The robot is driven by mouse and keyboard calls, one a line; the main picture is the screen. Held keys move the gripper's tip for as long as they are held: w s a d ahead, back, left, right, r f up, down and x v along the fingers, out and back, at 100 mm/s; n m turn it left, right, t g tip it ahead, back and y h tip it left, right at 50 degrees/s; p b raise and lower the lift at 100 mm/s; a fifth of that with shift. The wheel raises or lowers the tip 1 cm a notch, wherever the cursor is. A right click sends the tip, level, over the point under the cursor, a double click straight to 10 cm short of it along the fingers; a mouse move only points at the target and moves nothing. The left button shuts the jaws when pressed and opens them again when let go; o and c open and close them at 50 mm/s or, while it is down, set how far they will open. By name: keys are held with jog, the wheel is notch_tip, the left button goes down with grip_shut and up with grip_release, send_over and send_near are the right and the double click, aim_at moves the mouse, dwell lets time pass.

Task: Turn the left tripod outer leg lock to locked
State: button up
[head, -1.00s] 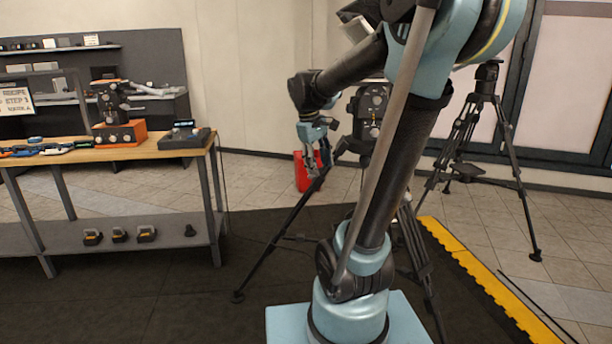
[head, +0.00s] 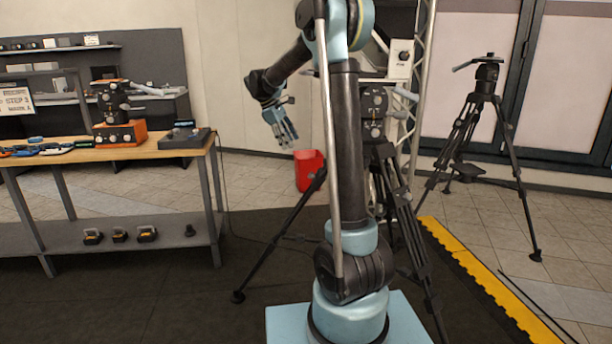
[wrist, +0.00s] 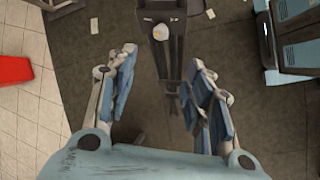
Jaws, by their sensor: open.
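The left tripod (head: 277,243) stands behind my arm, which hides much of it; its outer leg slants down to the left and ends on the dark mat. In the wrist view that leg (wrist: 172,48) runs downward from the top edge, with a small pale knob (wrist: 160,32) on its dark fitting. Whether this knob is the lock, and how it is set, I cannot tell. My gripper (head: 286,143) is open and empty, up and left of the leg. In the wrist view its fingers (wrist: 162,66) are spread either side of the leg's line, apart from the knob.
A red bin (head: 309,171) stands on the tiles behind the leg. A workbench (head: 80,155) with gear is at left. A second tripod (head: 487,75) stands at right, beyond a yellow floor edge (head: 480,274). The dark mat (head: 190,300) between bench and tripod is clear.

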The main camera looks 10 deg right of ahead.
aim_at(311, 175)
jog(key=x, duration=1.7)
jog(key=shift+f, duration=0.1)
